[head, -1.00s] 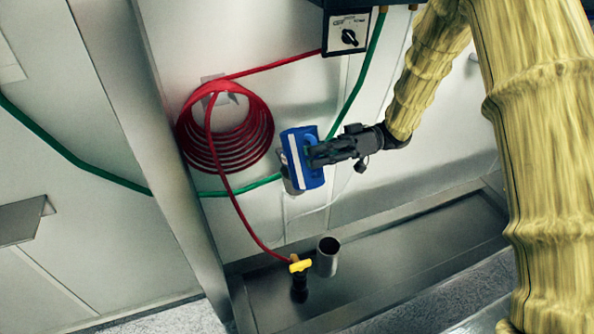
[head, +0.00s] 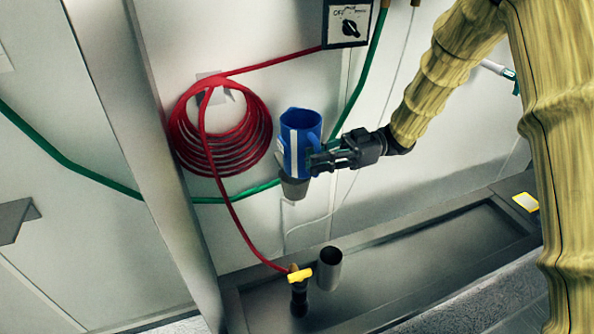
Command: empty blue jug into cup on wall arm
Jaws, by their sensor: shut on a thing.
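The blue jug (head: 297,127) hangs in front of the wall, close to upright, with its open top facing up and a white stripe down its side. My gripper (head: 322,158) is shut on the jug from the right, at its handle side. A grey tapered cup (head: 294,188) shows just below the jug's base, partly hidden by it. Whether the jug touches the cup is unclear, and its wall mount is hidden. I cannot see the contents of either.
A coiled red hose (head: 222,130) hangs on the wall left of the jug. A steel cylinder (head: 330,268) and a yellow-handled valve (head: 299,276) stand at the metal trough (head: 430,262) below. A switch box (head: 348,24) is above.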

